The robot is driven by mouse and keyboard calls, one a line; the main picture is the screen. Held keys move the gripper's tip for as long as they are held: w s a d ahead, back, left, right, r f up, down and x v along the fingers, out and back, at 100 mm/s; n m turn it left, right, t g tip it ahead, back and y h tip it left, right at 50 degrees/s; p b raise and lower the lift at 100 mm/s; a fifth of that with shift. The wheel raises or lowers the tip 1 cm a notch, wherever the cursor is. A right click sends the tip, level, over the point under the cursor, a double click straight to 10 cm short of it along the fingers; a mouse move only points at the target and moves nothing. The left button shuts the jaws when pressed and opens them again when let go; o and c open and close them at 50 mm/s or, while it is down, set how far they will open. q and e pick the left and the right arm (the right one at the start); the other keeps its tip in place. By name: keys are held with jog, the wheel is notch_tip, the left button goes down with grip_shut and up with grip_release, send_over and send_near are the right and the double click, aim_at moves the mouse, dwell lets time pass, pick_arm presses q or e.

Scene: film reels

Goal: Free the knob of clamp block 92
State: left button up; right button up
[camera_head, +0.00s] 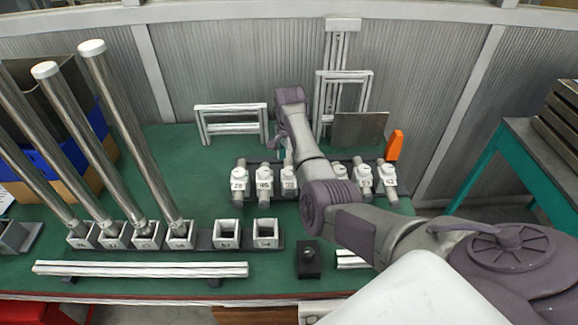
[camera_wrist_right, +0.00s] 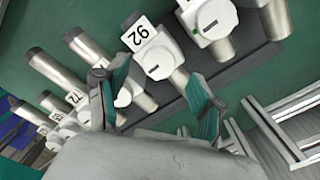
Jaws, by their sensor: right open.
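Clamp block 92 (camera_wrist_right: 138,34) is a white block with a number tag on a steel cylinder with a dark end, in a row of similar blocks. Its pale slotted knob (camera_wrist_right: 155,62) faces my right wrist camera. My right gripper (camera_wrist_right: 157,76) is open, its dark teal fingers apart on either side of the knob's area; I cannot tell whether they touch it. In the head view my right gripper (camera_head: 286,153) is mostly hidden behind its own arm at the row. The number 92 cannot be read there. My left gripper is not in view.
Neighbouring clamp blocks stand close on both sides, such as block 72 (camera_wrist_right: 76,97) and block 62 (camera_head: 387,180). Tall steel tubes (camera_head: 128,135) stand at left. A long rail (camera_head: 140,269) lies in front.

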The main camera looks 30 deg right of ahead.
aim_at(289, 172)
notch_tip(289, 172, down, 2)
jog(key=shift+s+f, duration=0.1)
jog(key=shift+f, duration=0.35)
jog(key=shift+c, duration=0.2)
jog(key=c, duration=1.1)
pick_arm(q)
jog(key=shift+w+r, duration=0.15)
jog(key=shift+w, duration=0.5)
